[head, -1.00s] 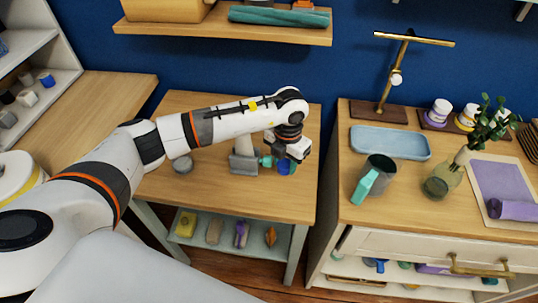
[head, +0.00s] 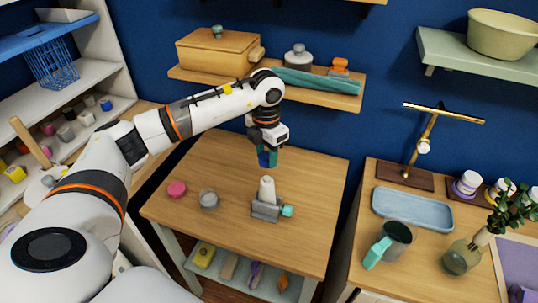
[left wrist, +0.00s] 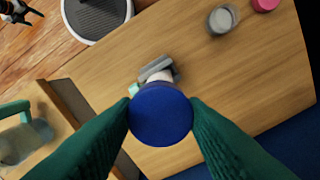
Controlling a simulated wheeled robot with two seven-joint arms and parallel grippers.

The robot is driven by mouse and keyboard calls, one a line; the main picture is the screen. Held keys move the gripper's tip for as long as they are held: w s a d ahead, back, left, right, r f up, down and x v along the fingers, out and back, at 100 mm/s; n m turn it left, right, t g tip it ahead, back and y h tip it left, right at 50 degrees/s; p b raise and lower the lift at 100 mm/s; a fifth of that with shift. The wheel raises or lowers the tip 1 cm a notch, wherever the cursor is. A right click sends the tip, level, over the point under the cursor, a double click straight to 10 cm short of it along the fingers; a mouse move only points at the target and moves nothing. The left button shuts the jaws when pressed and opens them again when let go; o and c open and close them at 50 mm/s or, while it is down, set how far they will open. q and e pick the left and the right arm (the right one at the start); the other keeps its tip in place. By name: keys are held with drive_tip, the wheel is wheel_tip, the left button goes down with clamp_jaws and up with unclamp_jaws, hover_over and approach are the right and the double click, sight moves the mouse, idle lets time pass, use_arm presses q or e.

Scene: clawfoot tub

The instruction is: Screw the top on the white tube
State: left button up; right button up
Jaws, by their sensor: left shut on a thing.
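My left gripper (head: 267,158) is shut on a round blue cap, the top (left wrist: 160,114), held between its green fingers. It hangs above the white tube (head: 266,190), with a gap between them in the head view. The tube stands upright in a small grey vise (head: 265,211) with a teal handle on the wooden table. In the left wrist view the cap covers most of the tube, and part of the vise (left wrist: 155,68) shows behind it. A dark gripper, probably my right one (left wrist: 18,14), shows at the top left corner of the left wrist view; its jaws are unclear.
A pink round piece (head: 177,189) and a grey round jar (head: 208,199) sit on the table's left. A shelf (head: 330,95) with a box and teal roll is behind. The right cabinet holds a blue tray (head: 412,208), a mug (head: 396,241) and a vase (head: 462,255).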

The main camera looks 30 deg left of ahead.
use_arm(q)
drive_tip(key=shift+f, duration=0.1)
drive_tip(key=shift+f+b, duration=0.2)
drive_tip(key=shift+b, duration=0.15)
wheel_tip(320, 180, down, 2)
drive_tip(key=shift+f+b, duration=0.25)
drive_tip(key=shift+b, duration=0.75)
drive_tip(key=shift+f+b, duration=0.6)
drive_tip(key=shift+f, duration=0.25)
drive_tip(key=shift+f, duration=0.2)
drive_tip(key=shift+b, duration=0.4)
